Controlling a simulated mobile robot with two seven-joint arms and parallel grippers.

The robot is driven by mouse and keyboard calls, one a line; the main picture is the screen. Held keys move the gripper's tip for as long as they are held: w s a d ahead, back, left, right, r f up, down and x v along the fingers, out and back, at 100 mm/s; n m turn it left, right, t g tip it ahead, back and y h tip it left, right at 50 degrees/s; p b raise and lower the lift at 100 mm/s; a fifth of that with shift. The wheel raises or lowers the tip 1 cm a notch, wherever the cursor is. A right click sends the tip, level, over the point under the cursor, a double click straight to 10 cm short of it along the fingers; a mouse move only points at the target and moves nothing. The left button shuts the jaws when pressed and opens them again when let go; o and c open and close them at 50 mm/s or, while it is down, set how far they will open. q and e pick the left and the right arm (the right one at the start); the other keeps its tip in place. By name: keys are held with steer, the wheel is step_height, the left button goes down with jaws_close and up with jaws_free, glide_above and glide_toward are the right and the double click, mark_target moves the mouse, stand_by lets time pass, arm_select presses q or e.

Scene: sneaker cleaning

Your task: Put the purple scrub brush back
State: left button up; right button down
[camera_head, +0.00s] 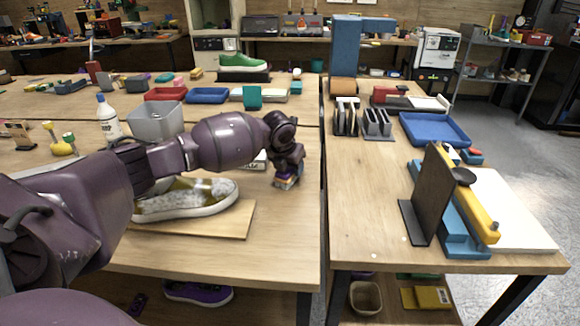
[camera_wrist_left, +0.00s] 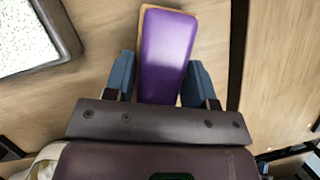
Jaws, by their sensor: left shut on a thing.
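My left gripper (camera_head: 287,172) is over the right part of the left table, near the gap between the tables, and is shut on the purple scrub brush (camera_head: 286,184). In the left wrist view the brush (camera_wrist_left: 168,52) shows a purple top with a tan wooden edge. It sits between the two blue fingers of the gripper (camera_wrist_left: 160,78) and extends beyond them. Whether the brush touches the table is hard to tell. My right gripper is not in view.
An olive and white sneaker (camera_head: 185,198) lies on a wooden board (camera_head: 240,222) left of the gripper, partly behind my arm. A grey bin (camera_head: 157,118), a white bottle (camera_head: 108,121) and trays (camera_head: 207,95) stand behind. A dark upright plate (camera_head: 429,192) stands on the right table.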

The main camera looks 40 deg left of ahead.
arm_select(q)
steer(key=shift+f, duration=0.15)
steer(key=o, duration=0.8)
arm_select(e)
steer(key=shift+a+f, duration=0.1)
arm_select(q)
steer(key=shift+r, duration=0.5)
steer(key=p+v, duration=0.2)
steer(key=v, duration=0.8)
steer(key=shift+s+r+p, duration=0.2)
steer(key=shift+r+p, duration=0.1)
steer(key=shift+r, duration=0.1)
steer(key=shift+s+r, duration=0.15)
steer(key=shift+r, duration=0.1)
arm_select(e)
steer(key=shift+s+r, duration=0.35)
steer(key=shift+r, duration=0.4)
